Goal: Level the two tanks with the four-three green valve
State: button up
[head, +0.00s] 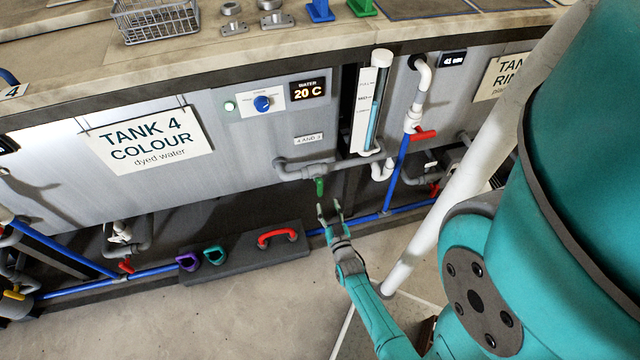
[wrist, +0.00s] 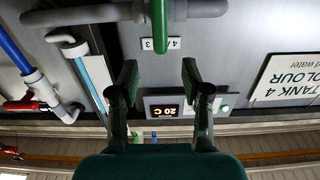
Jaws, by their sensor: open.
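The green valve handle (head: 319,187) hangs down from a grey pipe (head: 300,170) under a small "4 AND 3" label (head: 308,138). It also shows at the top of the wrist view (wrist: 160,25), where the picture is upside down. My gripper (head: 330,208) is open and empty, just below the handle and apart from it. In the wrist view the handle lines up with the gap between my fingers (wrist: 160,76). The Tank 4 colour sign (head: 149,140) is on the left tank. A partly hidden rinse tank sign (head: 500,77) is on the right.
A sight tube (head: 376,100) with blue liquid stands between the tanks. A red-handled valve (head: 423,134) is on the right. A grey plinth (head: 240,262) on the floor carries purple, teal and red handles. Blue pipes (head: 388,222) run low along the tanks.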

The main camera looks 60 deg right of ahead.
aim_at(321, 186)
jog(key=x, duration=1)
jog(key=shift+w+d, duration=0.15)
jog(key=shift+w, duration=0.1)
grip_shut()
